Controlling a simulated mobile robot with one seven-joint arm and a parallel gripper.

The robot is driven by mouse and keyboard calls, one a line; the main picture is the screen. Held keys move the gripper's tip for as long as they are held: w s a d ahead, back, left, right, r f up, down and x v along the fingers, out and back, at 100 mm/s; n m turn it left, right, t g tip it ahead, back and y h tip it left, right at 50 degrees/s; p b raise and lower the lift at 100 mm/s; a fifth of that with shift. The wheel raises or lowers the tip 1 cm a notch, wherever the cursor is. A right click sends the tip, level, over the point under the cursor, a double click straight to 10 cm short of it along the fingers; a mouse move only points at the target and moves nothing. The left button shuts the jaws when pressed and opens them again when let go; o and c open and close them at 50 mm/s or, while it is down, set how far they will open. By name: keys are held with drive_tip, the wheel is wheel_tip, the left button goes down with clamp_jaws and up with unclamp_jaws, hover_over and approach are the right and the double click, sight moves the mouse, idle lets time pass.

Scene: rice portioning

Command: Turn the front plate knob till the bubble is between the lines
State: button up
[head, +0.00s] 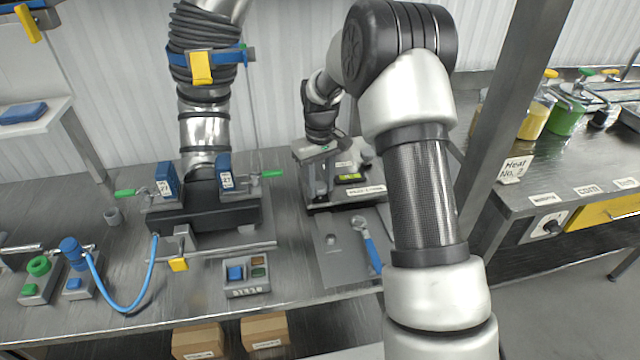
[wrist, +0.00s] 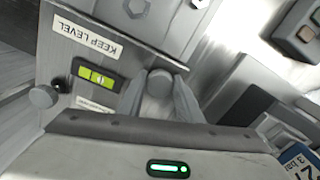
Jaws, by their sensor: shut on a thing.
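The plate device (head: 375,192) stands on the bench in the head view, with a yellow-green bubble level (head: 351,178) on it. In the wrist view the level (wrist: 97,76) sits in a dark frame beside a "KEEP LEVEL" label (wrist: 86,36). Its bubble shows as a paler patch near the vial's middle; the lines are too small to judge exactly. My gripper (wrist: 160,92) is shut on a grey round knob (wrist: 160,77), whose top shows between the fingers. A second grey knob (wrist: 43,97) is at the plate's left. My arm hides part of the device in the head view.
A button box (head: 246,276) and a black clamped machine base (head: 205,212) stand to the left. A dark post (head: 512,120) rises at the right.

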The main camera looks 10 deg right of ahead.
sight(320, 186)
drive_tip(key=o, duration=1)
drive_tip(key=shift+o, duration=0.2)
wheel_tip(320, 186, up, 18)
drive_tip(key=p, duration=0.1)
drive_tip(key=shift+f, duration=0.25)
